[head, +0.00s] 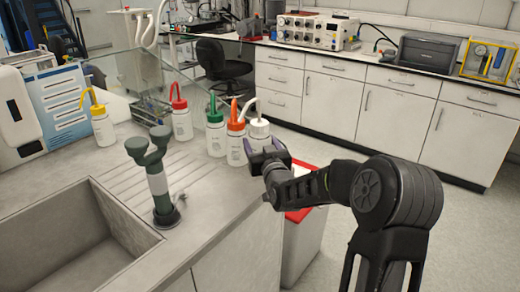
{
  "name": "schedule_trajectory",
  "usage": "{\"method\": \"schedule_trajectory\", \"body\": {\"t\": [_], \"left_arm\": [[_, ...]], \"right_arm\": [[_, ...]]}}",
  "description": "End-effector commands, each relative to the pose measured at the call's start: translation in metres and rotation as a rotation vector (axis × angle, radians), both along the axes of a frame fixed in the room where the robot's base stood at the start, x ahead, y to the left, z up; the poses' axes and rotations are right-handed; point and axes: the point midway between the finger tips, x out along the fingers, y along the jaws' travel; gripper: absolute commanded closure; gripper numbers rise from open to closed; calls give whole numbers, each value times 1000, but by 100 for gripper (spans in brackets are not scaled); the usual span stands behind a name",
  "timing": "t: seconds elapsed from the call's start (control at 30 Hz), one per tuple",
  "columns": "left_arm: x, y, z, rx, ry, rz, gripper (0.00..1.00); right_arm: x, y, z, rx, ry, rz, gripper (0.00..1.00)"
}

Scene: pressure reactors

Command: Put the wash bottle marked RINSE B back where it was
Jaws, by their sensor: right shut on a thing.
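Several wash bottles stand on the grey counter by the sink. One has a yellow cap (102,128), one a red cap (182,122), one a green cap (215,138) and one an orange cap (235,148). A white-capped wash bottle (259,128) is at the right end of the group, close beside the orange-capped one. My right gripper (262,155) is at this white-capped bottle and appears shut on it, hiding much of its body. The bottle looks upright; I cannot tell whether its base touches the counter. The RINSE B marking is too small to read. My left gripper is out of view.
A sink (75,245) and a green-grey tap (158,180) are at the front left. A red-rimmed white bin (305,225) stands beside the counter's right edge. The ribbed drainboard between tap and bottles is largely clear.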

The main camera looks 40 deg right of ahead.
Motion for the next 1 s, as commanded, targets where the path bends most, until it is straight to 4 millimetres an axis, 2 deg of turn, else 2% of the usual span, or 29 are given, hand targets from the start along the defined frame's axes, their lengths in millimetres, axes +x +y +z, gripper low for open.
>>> {"method": "schedule_trajectory", "body": {"t": [0.13,0.5,0.53,0.6,0.8,1.0], "left_arm": [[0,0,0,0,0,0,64],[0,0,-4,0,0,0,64],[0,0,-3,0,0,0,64],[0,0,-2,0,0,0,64],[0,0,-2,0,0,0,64],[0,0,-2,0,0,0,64]], "right_arm": [[0,0,-17,-1,-2,0,55],[0,0,-21,-2,-3,0,55],[0,0,-21,0,-1,0,34],[0,0,-21,0,-1,0,29],[0,0,-21,0,-1,0,14],[0,0,-20,0,-1,0,14]]}}
